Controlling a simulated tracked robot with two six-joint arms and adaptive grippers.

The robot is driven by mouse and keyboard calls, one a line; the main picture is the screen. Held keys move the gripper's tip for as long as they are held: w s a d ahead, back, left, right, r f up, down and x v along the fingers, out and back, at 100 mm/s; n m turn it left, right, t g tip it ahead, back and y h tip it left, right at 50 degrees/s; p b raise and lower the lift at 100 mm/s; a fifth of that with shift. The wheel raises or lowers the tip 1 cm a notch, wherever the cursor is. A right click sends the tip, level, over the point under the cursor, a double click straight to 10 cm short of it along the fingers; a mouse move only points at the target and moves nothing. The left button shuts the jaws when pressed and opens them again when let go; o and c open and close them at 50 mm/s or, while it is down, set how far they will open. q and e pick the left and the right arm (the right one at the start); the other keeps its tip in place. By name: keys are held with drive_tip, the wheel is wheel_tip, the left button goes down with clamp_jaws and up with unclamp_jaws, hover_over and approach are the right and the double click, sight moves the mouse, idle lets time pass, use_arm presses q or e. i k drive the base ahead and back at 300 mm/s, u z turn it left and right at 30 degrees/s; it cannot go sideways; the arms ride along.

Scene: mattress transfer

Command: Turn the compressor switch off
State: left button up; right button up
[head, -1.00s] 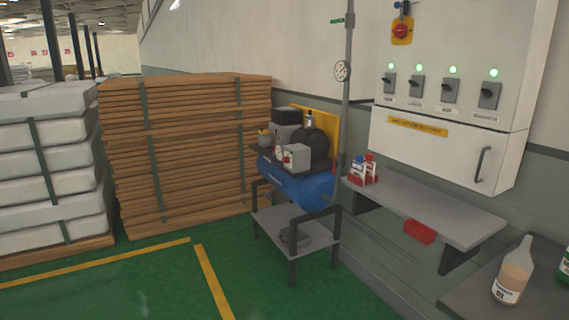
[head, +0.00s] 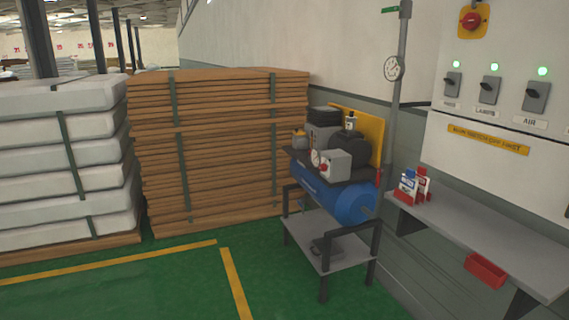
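The blue compressor (head: 350,204) sits on a black-legged metal stand left of the wall shelf. On top of it is a grey box (head: 341,167) with a small red part on its face and a round gauge (head: 315,158) beside it. On the white wall panel at the right are grey lever switches: one with an unclear label (head: 453,85), one labelled LAMPS (head: 489,89) and one labelled AIR (head: 537,96). A green light is lit above each. No switch is labelled compressor legibly. Neither of my grippers is in view.
Stacked boards (head: 220,150) and white mattresses (head: 55,185) stand left. Green floor (head: 160,285) is open in front.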

sight(322, 168)
drive_tip(key=u, duration=0.35)
drive_tip(key=i, duration=3.05)
drive_tip(key=z, duration=0.45)
